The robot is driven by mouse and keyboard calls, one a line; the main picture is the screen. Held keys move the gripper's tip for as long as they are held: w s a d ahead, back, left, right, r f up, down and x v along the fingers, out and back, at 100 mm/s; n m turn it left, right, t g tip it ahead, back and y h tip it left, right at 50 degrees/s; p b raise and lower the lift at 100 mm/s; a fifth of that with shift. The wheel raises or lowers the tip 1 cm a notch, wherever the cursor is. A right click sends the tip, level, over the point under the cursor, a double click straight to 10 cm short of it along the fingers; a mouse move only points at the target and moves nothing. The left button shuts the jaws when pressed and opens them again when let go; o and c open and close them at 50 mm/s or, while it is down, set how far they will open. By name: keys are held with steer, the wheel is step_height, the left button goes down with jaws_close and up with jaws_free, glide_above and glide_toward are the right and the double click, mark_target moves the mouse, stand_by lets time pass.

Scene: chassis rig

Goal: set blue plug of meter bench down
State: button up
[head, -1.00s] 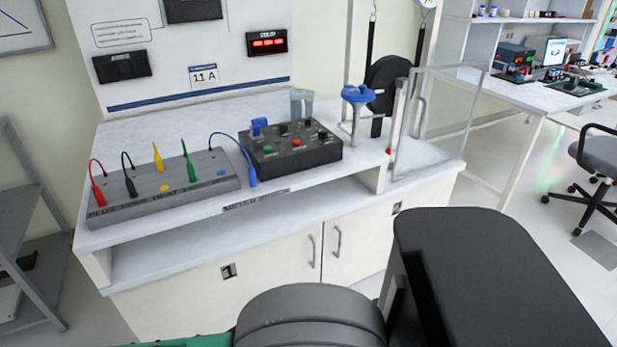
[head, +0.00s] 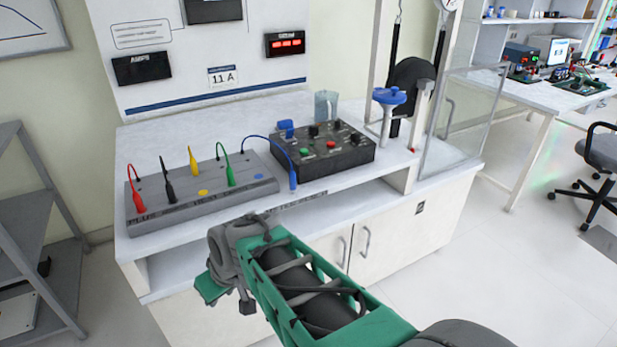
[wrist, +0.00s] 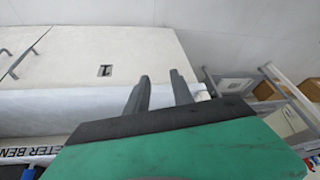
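The blue plug (head: 293,182) stands upright on the front strip of the white meter bench (head: 150,143), at the right end of the grey plug board (head: 203,192).
A black control box (head: 333,155) with coloured knobs sits right of the plug. A blue-topped stand (head: 389,97) and a clear screen (head: 462,120) are farther right. A grey shelf rack (head: 40,220) stands at the left. Cabinet doors are under the bench.

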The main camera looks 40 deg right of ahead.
steer(key=w+d+r+m+t+p, duration=0.1)
steer(key=w+d+r+t, duration=0.15)
steer(key=d, duration=0.35)
steer(key=w+d+r+t+p, duration=0.1)
steer(key=w+d+r+t, duration=0.1)
steer(key=w+d, duration=0.3)
steer(key=m+t+h, duration=0.3)
steer(key=t+h, duration=0.2)
glide_toward(294, 175)
steer(key=w+f, duration=0.1)
steer(key=w, duration=0.2)
steer(key=x, duration=0.8)
steer(key=shift+s+d+r, duration=0.1)
steer(key=shift+d, duration=0.25)
jaws_close()
